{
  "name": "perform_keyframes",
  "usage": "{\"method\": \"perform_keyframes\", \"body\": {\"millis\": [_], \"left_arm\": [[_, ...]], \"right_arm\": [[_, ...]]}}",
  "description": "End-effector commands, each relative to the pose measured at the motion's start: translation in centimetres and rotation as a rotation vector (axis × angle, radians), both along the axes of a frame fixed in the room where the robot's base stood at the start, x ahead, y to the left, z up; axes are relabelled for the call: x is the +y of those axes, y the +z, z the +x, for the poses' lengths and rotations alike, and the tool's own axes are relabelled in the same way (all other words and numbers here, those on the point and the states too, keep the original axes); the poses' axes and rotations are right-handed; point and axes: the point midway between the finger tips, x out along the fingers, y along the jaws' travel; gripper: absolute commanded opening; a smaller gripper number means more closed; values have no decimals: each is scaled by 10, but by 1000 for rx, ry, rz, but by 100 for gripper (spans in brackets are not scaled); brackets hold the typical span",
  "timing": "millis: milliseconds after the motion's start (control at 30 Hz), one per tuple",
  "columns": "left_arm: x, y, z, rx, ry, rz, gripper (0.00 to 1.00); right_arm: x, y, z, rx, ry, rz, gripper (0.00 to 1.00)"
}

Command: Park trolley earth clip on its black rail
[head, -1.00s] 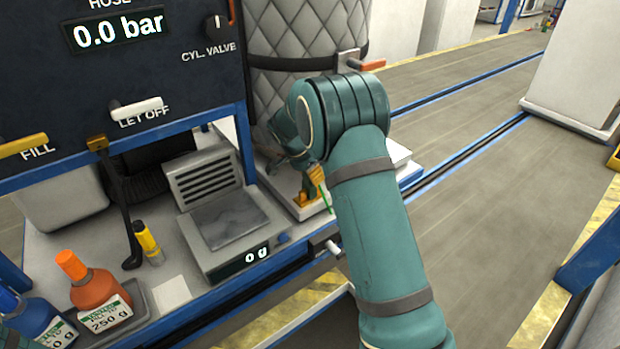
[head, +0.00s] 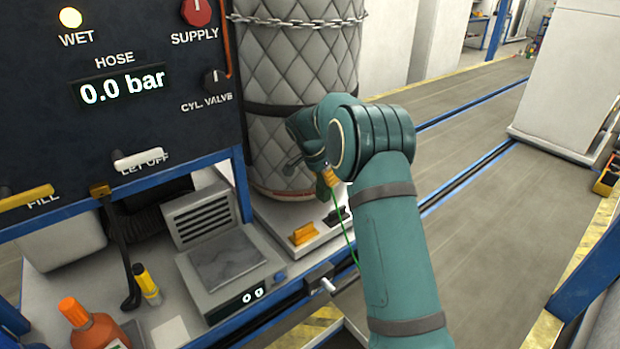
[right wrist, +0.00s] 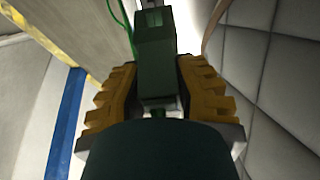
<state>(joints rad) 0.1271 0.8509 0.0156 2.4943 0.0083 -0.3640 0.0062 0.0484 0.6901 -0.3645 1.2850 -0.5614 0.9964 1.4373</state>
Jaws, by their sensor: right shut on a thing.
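The earth clip is a green block with a thin green cable, held between the yellow finger pads of my right gripper (head: 327,178). In the right wrist view the clip (right wrist: 156,60) sits upright between the pads. In the head view the gripper and clip are above the trolley's white base, partly hidden by my wrist. A low black block, seemingly the black rail (head: 337,215), is on the white base (head: 275,217) just below the gripper. The clip is apart from it. My left gripper is not in view.
An orange block (head: 303,234) sits on the base left of the black one. A quilted grey cylinder (head: 300,80) stands close behind the gripper. The floor at right is open.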

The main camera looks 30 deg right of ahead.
Motion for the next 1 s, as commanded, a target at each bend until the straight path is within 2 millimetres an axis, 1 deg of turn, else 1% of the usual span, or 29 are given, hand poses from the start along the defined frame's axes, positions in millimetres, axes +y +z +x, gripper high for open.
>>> {"method": "perform_keyframes", "body": {"millis": [33, 100, 200, 300, 400, 867, 1000], "left_arm": [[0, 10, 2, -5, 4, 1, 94], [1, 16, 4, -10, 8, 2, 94], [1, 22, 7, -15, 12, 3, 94], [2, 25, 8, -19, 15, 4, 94], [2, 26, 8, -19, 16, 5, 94], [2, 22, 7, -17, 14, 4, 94], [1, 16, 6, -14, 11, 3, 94]], "right_arm": [[-14, 4, -1, 1, -6, 1, 0], [-29, 4, -2, -1, -8, 2, 0], [-44, 3, -3, -3, -8, 2, 0], [-54, 2, -4, -5, -9, 2, 0], [-57, 1, -4, -6, -8, 3, 0], [-57, 0, -4, -7, -9, 3, 0], [-57, -6, -4, -6, -9, 3, 0]]}}
